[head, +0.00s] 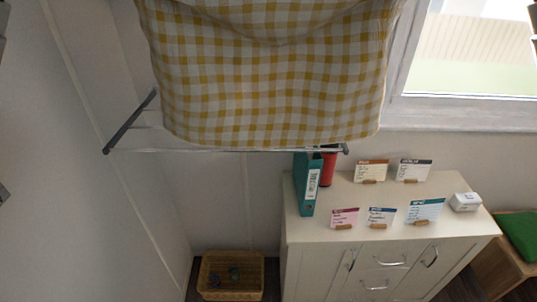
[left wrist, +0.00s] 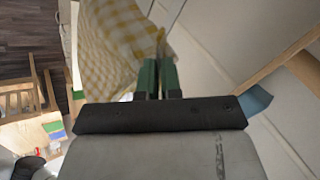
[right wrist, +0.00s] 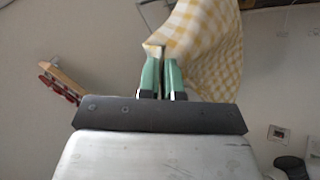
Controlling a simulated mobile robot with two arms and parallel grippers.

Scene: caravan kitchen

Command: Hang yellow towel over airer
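The yellow and white checked towel (head: 265,85) is spread wide at the top of the head view, its lower edge hanging loose. The airer (head: 131,121) shows as a dark end arm at the left and thin rails; the towel hides most of it. I cannot tell whether the towel rests on the rails. In the left wrist view my left gripper (left wrist: 158,68) is shut on an edge of the towel (left wrist: 110,50). In the right wrist view my right gripper (right wrist: 162,62) is shut on a corner of the towel (right wrist: 205,40).
A white cabinet (head: 330,262) stands below, carrying a teal binder (head: 307,185), a red object (head: 328,168), several cards and a small white box (head: 465,201). A wicker basket (head: 231,277) is on the floor. A window (head: 470,60) is at the right; a wall is close at left.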

